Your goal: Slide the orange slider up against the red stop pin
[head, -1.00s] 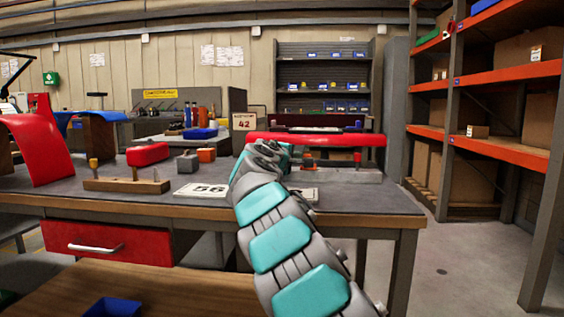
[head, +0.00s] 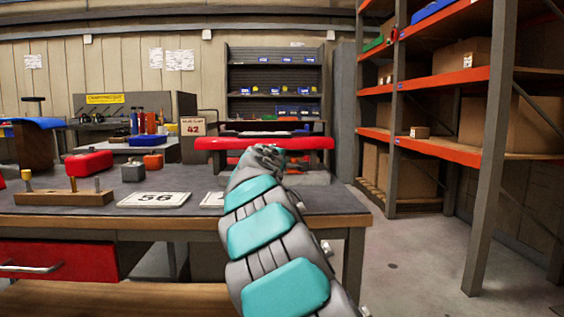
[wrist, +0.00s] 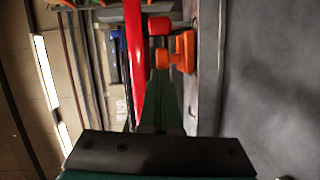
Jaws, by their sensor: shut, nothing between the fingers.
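The orange slider (wrist: 183,52) shows in the wrist view, with a rounded knob reaching to the left. A red block-like head (wrist: 159,26), which looks like the stop pin, is just above it in the picture, with a small gap between them. My gripper (wrist: 163,100) is shut and empty, its dark fingers pointing towards the slider. Whether the fingertips touch the slider cannot be told. In the head view my arm covers the slider and the pin.
A long red bumper (head: 265,143) runs close beside the fingers and also shows in the wrist view (wrist: 136,60). The grey bench (head: 345,200) lies under it. Number card 56 (head: 155,199), a red block (head: 89,163) and a grey block (head: 133,172) stand left. Shelving (head: 478,150) rises right.

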